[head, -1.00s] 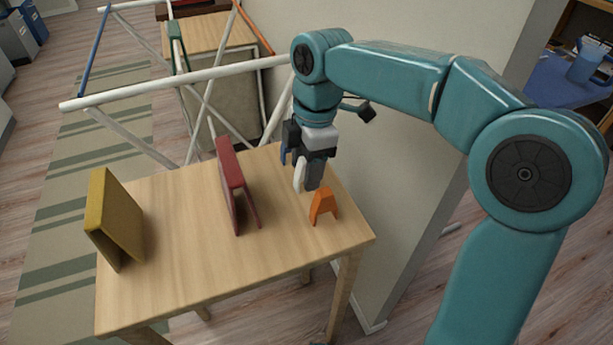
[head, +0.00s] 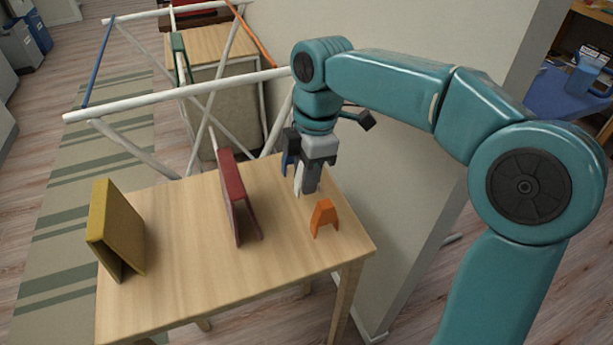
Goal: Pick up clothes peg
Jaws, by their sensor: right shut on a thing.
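My right gripper (head: 303,181) hangs pointing down over the back right of the wooden table (head: 190,290). It is shut on a slim pale piece, which I take to be the clothes peg (head: 298,181); a small blue part shows beside it at the left. The dark fingers hide much of it. The gripper looks a little above the tabletop, though the exact gap is unclear. A small orange A-shaped piece (head: 324,216) stands upright on the table, just in front of the gripper and apart from it. My left gripper is not in view.
A red folded board (head: 232,185) stands left of the gripper, and a yellow one (head: 118,222) stands at the table's left. A white-barred drying rack (head: 185,90) is behind the table. A wall (head: 405,190) rises close on the right. The front middle of the tabletop is clear.

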